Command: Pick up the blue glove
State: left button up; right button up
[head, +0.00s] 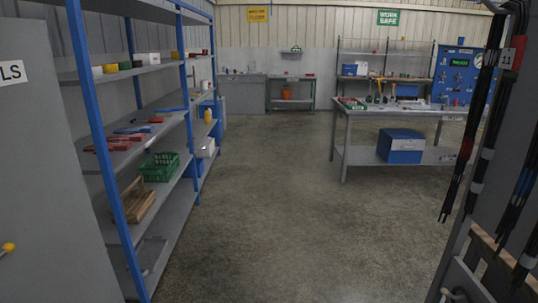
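I cannot make out a blue glove for certain. On the middle board of the left shelving lie a flat blue item (131,130) and a thin blue item (171,110) farther back. Both are too small to tell whether either is a glove. Flat red items (113,144) lie around them. Neither of my grippers shows in the head view.
The blue-posted shelving (95,110) runs along the left, with a green crate (160,166) low down. A workbench (345,150) holds a blue box (401,146) on its lower shelf. Black hoses (462,165) hang at the right. The floor between is clear.

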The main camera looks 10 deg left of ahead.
aim_at(146, 129)
jog(key=z, duration=0.05)
jog(key=i, duration=2.6)
jog(key=u, duration=0.55)
jog(key=i, duration=1.95)
jog(key=u, duration=2.2)
jog(key=i, duration=1)
jog(key=u, duration=0.7)
